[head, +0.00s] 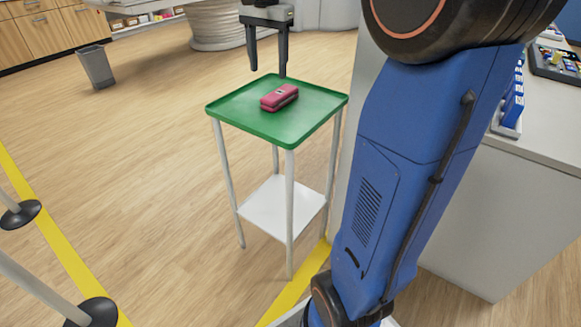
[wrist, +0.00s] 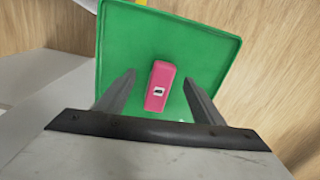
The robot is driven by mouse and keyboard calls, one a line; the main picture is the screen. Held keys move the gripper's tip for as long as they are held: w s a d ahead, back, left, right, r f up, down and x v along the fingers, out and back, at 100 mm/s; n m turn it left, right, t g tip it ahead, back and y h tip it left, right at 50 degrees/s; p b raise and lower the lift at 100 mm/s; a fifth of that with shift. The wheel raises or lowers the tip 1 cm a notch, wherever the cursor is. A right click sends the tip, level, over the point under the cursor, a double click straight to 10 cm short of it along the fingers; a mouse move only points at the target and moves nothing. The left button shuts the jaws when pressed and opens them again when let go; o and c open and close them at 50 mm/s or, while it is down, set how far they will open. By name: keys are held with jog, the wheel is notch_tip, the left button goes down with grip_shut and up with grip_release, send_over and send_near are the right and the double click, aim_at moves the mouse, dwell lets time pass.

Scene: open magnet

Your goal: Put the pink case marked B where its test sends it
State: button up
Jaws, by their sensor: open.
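The pink case (head: 279,97) lies on the green tray top (head: 232,107) of a small stand. It has a small white label with a dark mark, too small to read. In the wrist view the pink case (wrist: 160,86) lies between and beyond the two fingers, on the green tray (wrist: 122,40). My gripper (head: 268,72) is above the tray's far side, fingers pointing down, open and empty. In the wrist view my gripper (wrist: 160,85) has its fingers well apart, one on each side of the case, with no visible contact.
The stand has a white lower shelf (head: 283,208). A pale counter (head: 545,130) with blue items (head: 513,103) is at the right. Black-based posts (head: 92,312) and yellow floor tape (head: 45,225) are at the left. A grey bin (head: 96,66) stands farther back. Wooden floor lies clear between.

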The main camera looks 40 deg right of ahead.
jog(key=s+a+f+n+t, duration=0.1)
jog(key=s+a+f+n, duration=0.2)
jog(key=s, duration=0.6)
jog(key=s+a+f+n+t, duration=0.2)
jog(key=s+a+f+n, duration=0.2)
jog(key=s+f, duration=0.4)
jog(key=s+a+f+n+t, duration=0.1)
jog(key=s+a+f+n, duration=0.2)
jog(key=s, duration=0.6)
notch_tip(320, 180, down, 4)
jog(key=n, duration=0.2)
jog(key=shift+s+a+r+n, duration=0.15)
jog(key=shift+s+r+n, duration=0.1)
jog(key=shift+s+n, duration=0.15)
